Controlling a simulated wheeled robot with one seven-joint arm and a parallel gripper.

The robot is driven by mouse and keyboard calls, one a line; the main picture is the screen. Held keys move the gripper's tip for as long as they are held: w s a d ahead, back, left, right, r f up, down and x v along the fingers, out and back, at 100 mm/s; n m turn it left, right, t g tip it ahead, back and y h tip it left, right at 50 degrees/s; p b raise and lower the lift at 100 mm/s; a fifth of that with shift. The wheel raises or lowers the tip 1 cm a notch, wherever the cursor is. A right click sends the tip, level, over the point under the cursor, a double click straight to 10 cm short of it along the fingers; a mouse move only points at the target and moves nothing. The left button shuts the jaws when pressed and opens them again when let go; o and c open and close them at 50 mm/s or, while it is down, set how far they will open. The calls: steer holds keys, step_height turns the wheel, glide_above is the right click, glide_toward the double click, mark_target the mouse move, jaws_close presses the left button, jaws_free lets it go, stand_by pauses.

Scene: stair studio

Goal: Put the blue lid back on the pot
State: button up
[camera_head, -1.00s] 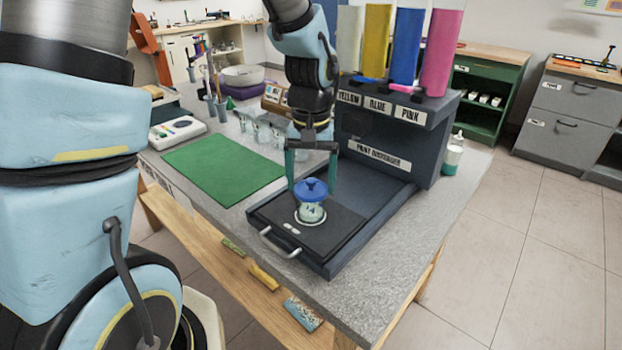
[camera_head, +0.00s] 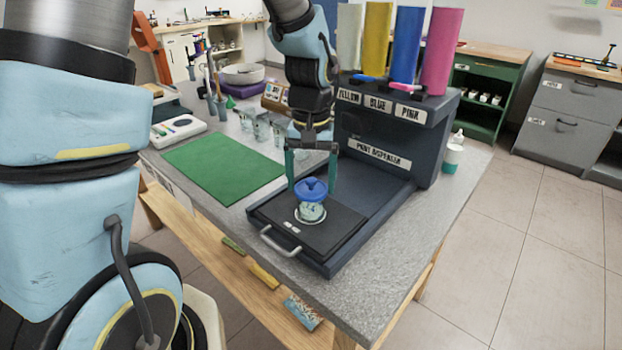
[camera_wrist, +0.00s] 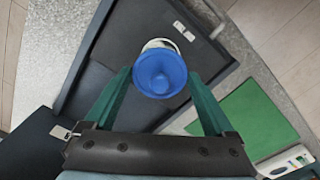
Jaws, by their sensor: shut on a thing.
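The blue lid (camera_head: 311,188), with a raised knob, sits on top of the small pale pot (camera_head: 311,211). The pot stands upright on the dark tray of the paint dispenser. My gripper (camera_head: 312,184) reaches down from above, one green finger on each side of the lid, and is shut on the lid. In the wrist view the lid (camera_wrist: 160,74) lies between the fingertips of my gripper (camera_wrist: 159,78) and hides most of the pot (camera_wrist: 160,43). Whether the lid is fully seated on the rim, I cannot tell.
The paint dispenser (camera_head: 378,155), with coloured tubes on top, stands behind and right of the pot. A tray handle (camera_head: 280,243) faces the front. A green mat (camera_head: 222,165) lies left. Several clear jars (camera_head: 262,130) stand behind. The grey table top is clear at the front right.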

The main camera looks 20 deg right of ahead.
stand_by(0.4)
steer(key=o, duration=1)
steer(key=shift+r, duration=0.1)
steer(key=shift+r+p, duration=3.05)
steer(key=shift+r, duration=0.4)
jaws_close()
